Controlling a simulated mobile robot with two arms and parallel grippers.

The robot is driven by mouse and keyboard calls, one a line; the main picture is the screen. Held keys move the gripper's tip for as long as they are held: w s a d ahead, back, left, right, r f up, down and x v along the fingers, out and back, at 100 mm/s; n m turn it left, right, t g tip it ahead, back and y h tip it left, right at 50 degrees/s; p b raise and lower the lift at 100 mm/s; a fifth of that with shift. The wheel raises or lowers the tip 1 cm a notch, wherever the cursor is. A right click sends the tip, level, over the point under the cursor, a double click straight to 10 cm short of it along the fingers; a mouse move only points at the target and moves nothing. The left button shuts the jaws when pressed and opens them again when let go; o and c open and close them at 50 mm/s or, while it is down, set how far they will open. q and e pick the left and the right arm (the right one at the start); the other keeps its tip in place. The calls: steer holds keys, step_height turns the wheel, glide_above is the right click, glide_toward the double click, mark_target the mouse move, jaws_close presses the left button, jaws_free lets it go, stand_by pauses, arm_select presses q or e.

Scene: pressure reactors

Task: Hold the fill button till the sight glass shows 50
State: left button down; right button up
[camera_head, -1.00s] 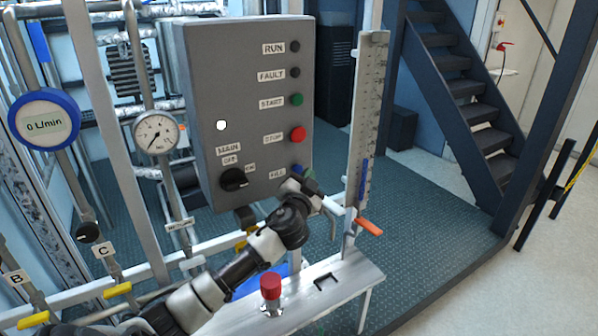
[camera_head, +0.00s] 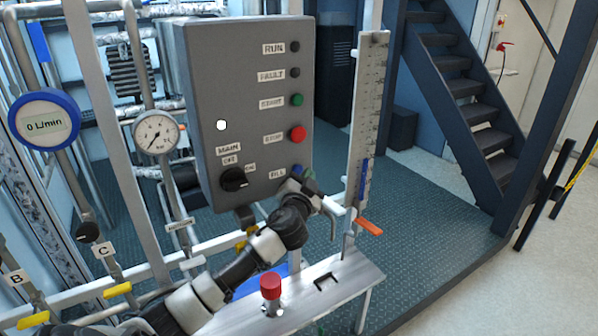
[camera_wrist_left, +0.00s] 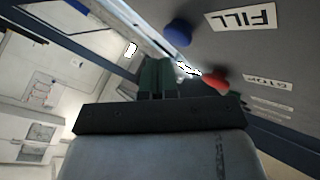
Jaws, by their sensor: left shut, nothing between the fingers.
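The blue fill button (camera_head: 297,168) is low on the grey control box and partly hidden by my gripper in the head view. In the left wrist view the blue button (camera_wrist_left: 179,32) shows beside its FILL label (camera_wrist_left: 243,17). My left gripper (camera_head: 308,182) is shut and empty, just in front of the button. In the wrist view its fingertips (camera_wrist_left: 157,62) appear below and left of the button, seemingly apart from it. The sight glass (camera_head: 368,110) stands right of the box, with a blue column (camera_head: 364,180) in its lower part; its numbers are too small to read.
The red stop button (camera_head: 298,134) and green start button (camera_head: 295,100) are above. A black main switch (camera_head: 233,179) is left. An orange valve handle (camera_head: 369,228) is by the sight glass foot. A red knob (camera_head: 270,285) stands on the bench. The flow meter (camera_head: 44,123) reads 0 L/min.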

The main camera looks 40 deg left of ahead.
stand_by(0.5)
arm_select(q)
steer(key=shift+w+a, duration=0.2)
steer(key=shift+a, duration=0.2)
steer(key=shift+w+a+b, duration=0.15)
steer(key=shift+a+b, duration=0.25)
steer(key=shift+a, duration=0.05)
stand_by(6.7)
